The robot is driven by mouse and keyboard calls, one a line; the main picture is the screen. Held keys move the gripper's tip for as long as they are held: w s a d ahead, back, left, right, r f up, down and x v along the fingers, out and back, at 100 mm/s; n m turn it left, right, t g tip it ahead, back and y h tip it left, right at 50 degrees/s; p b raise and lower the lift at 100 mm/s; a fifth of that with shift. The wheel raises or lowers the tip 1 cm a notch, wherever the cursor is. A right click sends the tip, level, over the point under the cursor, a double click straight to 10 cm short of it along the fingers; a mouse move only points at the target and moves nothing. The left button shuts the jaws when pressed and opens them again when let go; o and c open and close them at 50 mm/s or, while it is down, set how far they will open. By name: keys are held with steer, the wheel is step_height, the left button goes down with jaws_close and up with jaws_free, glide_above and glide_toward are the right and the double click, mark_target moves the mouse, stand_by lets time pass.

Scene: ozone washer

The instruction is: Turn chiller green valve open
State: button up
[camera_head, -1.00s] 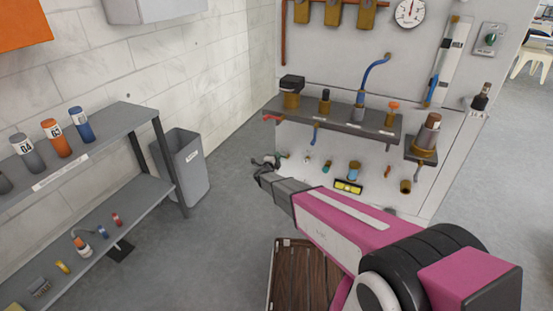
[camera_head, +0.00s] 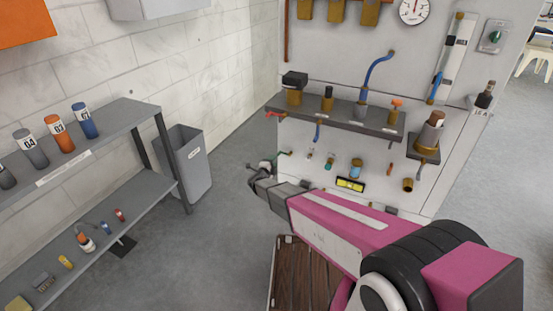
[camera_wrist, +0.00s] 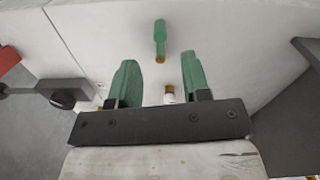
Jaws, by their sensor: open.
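In the wrist view, a green valve handle (camera_wrist: 159,34) with a brass end sticks out from the white panel, beyond my fingertips and roughly centred between them. My gripper (camera_wrist: 160,75) is open with its green-padded fingers apart, and nothing is held. A small white fitting (camera_wrist: 169,94) shows between the fingers, near the right one. In the head view, my gripper (camera_head: 260,172) is by the lower left of the panel, close to a small green handle (camera_head: 284,153). Whether it touches anything there cannot be told.
A grey ledge (camera_head: 340,121) with several fittings juts from the panel above my gripper. A red handle (camera_head: 274,114) sits at its left end. A grey bin (camera_head: 190,165) and a shelf unit (camera_head: 60,173) stand to the left. Open floor lies between.

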steer(key=shift+v, duration=1.6)
steer(key=s+d+r+n+g+y, duration=0.2)
steer(key=d+r+n+g+y, duration=0.3)
steer(key=d+r+n+y, duration=0.45)
steer(key=s+d+r+n+g+h, duration=0.1)
steer(key=s+d+n+g, duration=0.4)
steer(key=s+d, duration=0.6)
steer(key=s+d+r+n+g+h, duration=0.2)
steer(key=s+d+n+g, duration=0.3)
steer(key=s+d, duration=0.6)
steer(key=shift+s+d+r+g, duration=0.3)
steer(key=shift+s+r+g, duration=0.15)
steer(key=shift+s+g, duration=0.55)
steer(key=shift+n, duration=0.25)
